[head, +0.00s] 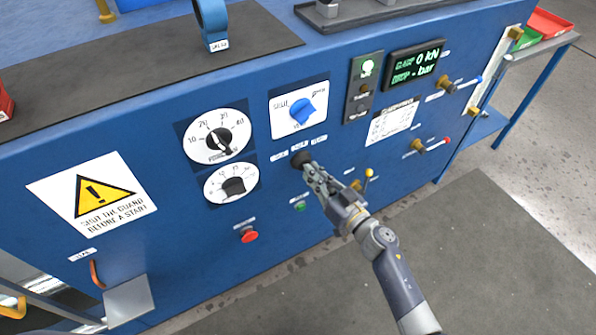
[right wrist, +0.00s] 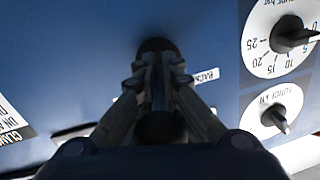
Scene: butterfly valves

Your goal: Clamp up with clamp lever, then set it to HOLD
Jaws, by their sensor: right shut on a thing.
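The clamp lever (head: 299,158) has a dark round base on the blue panel, just under a row of three small white labels. My right gripper (head: 314,174) is shut on it, reaching in from the lower right. In the right wrist view, the gripper fingers (right wrist: 157,78) close together in front of the lever's black base (right wrist: 155,46). The fingers hide most of the lever, so its exact position is hard to tell. One label in the wrist view seems to read BACK. My left gripper is in neither view.
A blue rotary switch (head: 302,110) sits above the lever, with two dials (head: 217,137) (head: 231,185) to its left. Below are a green button (head: 300,206) and a red button (head: 250,236). A yellow-handled valve (head: 368,175) is close right of my gripper.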

